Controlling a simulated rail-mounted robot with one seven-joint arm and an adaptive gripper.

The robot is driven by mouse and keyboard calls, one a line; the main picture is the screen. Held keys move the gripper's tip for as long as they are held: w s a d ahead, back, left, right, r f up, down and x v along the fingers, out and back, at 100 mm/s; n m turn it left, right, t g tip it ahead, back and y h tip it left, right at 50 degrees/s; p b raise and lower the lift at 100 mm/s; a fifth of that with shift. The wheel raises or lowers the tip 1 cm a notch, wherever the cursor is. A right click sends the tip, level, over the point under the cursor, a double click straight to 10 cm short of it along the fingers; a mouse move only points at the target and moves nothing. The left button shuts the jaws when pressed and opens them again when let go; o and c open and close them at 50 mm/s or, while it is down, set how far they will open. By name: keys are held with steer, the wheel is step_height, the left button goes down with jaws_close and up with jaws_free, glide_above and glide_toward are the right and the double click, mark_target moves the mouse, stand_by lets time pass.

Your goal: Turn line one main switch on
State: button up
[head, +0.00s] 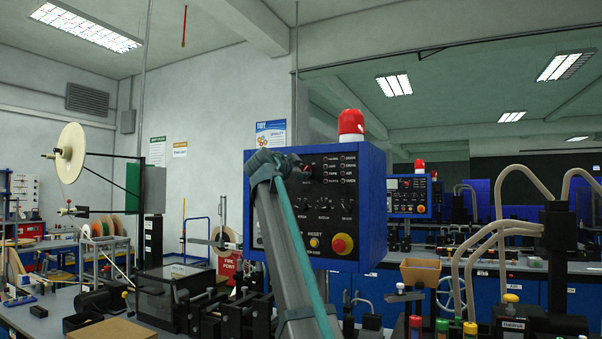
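The blue control box (373,210) stands in the middle of the head view with a red beacon (351,125) on top. Its dark front panel has rows of small indicators (349,169), several knobs (346,205), a yellow button (314,242) under a RESET label and a red emergency-stop knob (341,244) on a yellow ring. My grey arm with a teal cable crosses the left half of the panel. Its dark end, perhaps my gripper (270,168), overlaps the panel's upper left; no separate fingers can be made out.
A second blue control box (408,196) stands farther back. A cream reel (71,153) is at left. A dark clear-sided case (167,293) and a brown box (106,331) are on the bench. Pale hoses (470,260) and black fittings crowd the right. A tan bin (420,271) stands right of the box.

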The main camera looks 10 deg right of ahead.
stand_by(0.3)
steer(key=v, duration=1.2)
